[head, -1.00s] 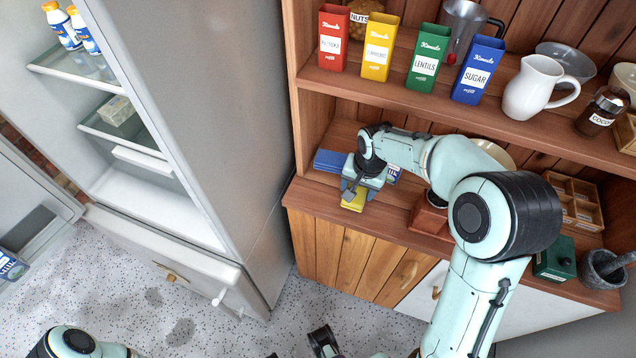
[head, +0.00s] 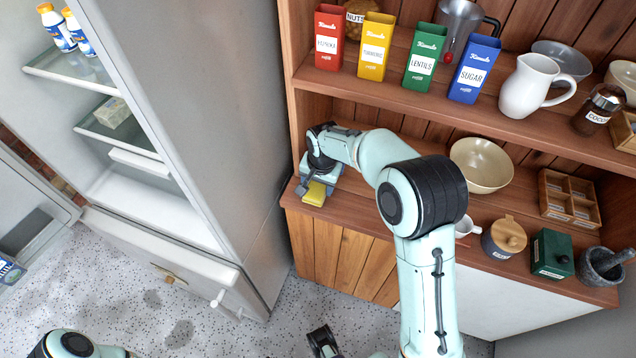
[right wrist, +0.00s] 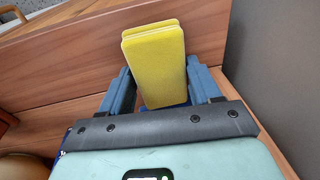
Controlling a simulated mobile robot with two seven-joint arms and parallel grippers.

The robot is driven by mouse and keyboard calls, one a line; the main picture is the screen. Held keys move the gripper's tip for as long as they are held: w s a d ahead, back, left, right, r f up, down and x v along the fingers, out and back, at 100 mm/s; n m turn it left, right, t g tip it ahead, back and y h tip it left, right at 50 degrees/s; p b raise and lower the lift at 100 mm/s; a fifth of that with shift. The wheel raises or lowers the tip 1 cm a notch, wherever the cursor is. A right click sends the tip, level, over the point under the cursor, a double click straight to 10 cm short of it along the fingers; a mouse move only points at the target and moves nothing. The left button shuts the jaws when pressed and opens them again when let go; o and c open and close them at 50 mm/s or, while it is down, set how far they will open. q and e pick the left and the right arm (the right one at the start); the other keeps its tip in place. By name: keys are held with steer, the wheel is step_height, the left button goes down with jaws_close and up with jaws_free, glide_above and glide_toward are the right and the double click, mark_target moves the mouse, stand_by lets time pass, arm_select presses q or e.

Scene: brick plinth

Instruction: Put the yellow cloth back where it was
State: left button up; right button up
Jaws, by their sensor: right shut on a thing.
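The yellow cloth (head: 314,194) is a small, flat folded pad at the left front of the hutch's lower counter (head: 345,212), near its edge. My right gripper (head: 317,187) is shut on it. In the right wrist view the yellow cloth (right wrist: 155,68) stands out between the two blue-grey fingers of my right gripper (right wrist: 160,88). I cannot tell whether the cloth touches the wood. A little blue shows under it there, but what it belongs to is unclear.
The grey fridge (head: 230,120) stands open close left of the counter. Several tins, among them a blue sugar tin (head: 474,70), and a white jug (head: 531,87) stand on the shelf above. A beige bowl (head: 482,165), wooden box (head: 568,200) and mortar (head: 603,266) stand to the right.

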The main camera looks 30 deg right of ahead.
mark_target(321, 190)
steer(key=shift+f, duration=0.15)
steer(key=o, duration=1.1)
steer(key=r, duration=0.4)
steer(key=s+r+p, duration=0.1)
steer(key=r, duration=0.7)
steer(key=shift+s+r+p, duration=0.15)
steer(key=shift+s+p, duration=0.25)
